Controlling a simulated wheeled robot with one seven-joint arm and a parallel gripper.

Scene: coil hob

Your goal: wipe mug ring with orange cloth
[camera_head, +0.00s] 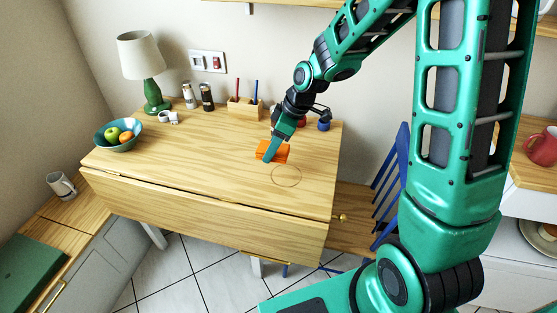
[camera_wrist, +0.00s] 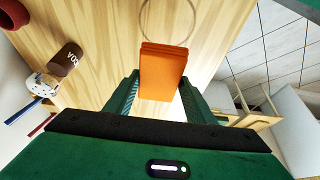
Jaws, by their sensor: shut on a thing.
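The orange cloth (camera_head: 273,151) is a folded block on the wooden table, right of its middle. My gripper (camera_head: 268,157) is over it, pointing down. In the wrist view the cloth (camera_wrist: 163,72) sits between the two green fingers of my gripper (camera_wrist: 160,92), which is shut on it. The mug ring (camera_head: 286,175) is a thin brown circle on the table, just in front and to the right of the cloth. Whether the cloth touches the table is unclear.
A wooden holder with pencils (camera_head: 244,108), dark and pale shakers (camera_head: 206,97), a green lamp (camera_head: 153,95) and a fruit bowl (camera_head: 118,135) stand toward the back and left. Red and blue items (camera_head: 323,125) stand behind my gripper. The table's front (camera_head: 200,180) is clear.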

